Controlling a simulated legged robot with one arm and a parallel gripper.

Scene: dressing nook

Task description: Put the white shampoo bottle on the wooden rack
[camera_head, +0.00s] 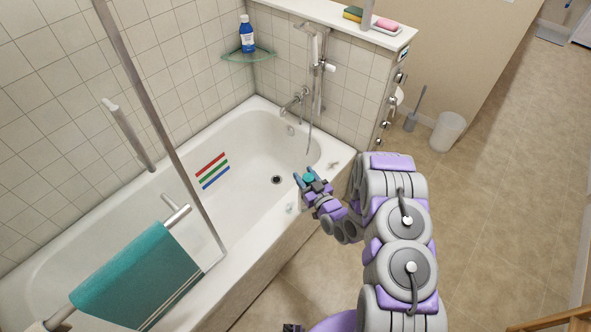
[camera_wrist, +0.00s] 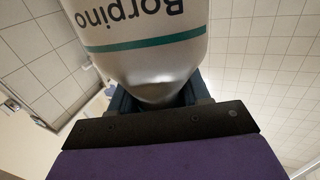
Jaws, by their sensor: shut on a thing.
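My gripper (camera_head: 312,183) is over the near rim of the bathtub, towards its right end. In the wrist view, its jaws are shut on a pale bottle (camera_wrist: 150,75), the white shampoo bottle. The bottle has a teal stripe and the upside-down word "Borpino", and its far part is cut off by the top of the picture. A wooden piece (camera_head: 565,321), possibly the rack, shows at the bottom right corner, mostly out of frame.
The bathtub (camera_head: 140,212) fills the left. A glass screen edge and a teal towel (camera_head: 138,275) stand at its near side. A blue bottle (camera_head: 247,36) is on a glass corner shelf (camera_head: 240,57). A white bin (camera_head: 447,131) stands at the back. The tiled floor at right is clear.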

